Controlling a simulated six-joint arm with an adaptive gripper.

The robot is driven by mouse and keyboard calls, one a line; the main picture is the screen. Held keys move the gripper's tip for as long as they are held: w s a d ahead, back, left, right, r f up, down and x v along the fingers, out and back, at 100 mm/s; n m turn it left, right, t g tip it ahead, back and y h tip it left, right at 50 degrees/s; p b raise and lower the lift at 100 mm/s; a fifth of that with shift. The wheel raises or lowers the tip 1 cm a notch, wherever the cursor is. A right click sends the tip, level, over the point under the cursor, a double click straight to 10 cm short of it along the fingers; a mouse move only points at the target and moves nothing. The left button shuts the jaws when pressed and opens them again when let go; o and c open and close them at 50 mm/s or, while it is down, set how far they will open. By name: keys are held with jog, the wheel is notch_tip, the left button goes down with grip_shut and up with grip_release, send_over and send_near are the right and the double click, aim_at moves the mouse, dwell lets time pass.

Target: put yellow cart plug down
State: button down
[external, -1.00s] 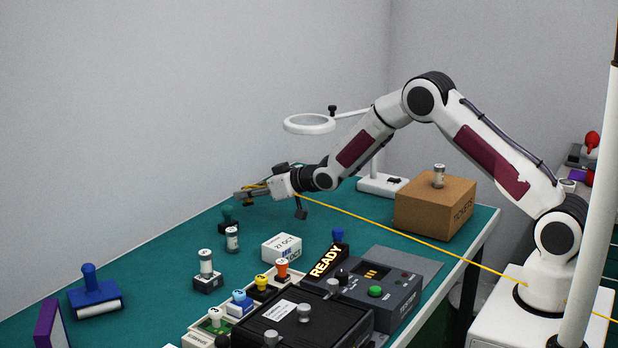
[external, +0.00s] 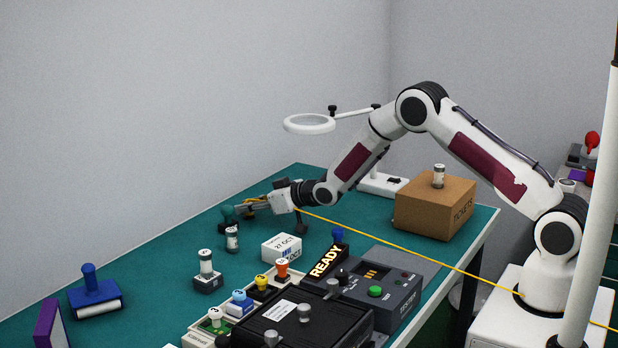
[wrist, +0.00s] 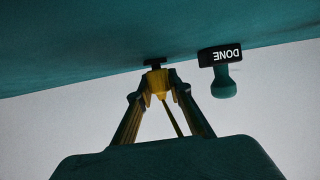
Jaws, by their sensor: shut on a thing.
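My gripper (external: 243,207) is low over the far part of the green bench (external: 290,215). In the wrist view its fingers (wrist: 157,76) are shut on the yellow cart plug (wrist: 158,88). A dark piece (wrist: 154,62) shows just beyond the plug, at the bench surface; I cannot tell whether it is touching the bench. The yellow cable (external: 400,232) runs from my gripper to the right, past the bench edge. The plug itself is mostly hidden by the fingers in the external view.
A dark green stamp (external: 228,213) marked DONE (wrist: 221,55) stands close beside my gripper. A small vial (external: 232,239) stands nearer the camera. A white date block (external: 282,247), the tester (external: 385,290) and a cardboard box (external: 430,210) are to the right.

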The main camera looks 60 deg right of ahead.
jog(key=c, duration=1.8)
grip_release()
jog(key=shift+c, duration=0.2)
jog(key=shift+s+r, duration=0.1)
jog(key=shift+r, duration=0.05)
jog(key=shift+s+r, duration=0.1)
jog(key=shift+s, duration=0.05)
jog(key=shift+v, duration=5.75)
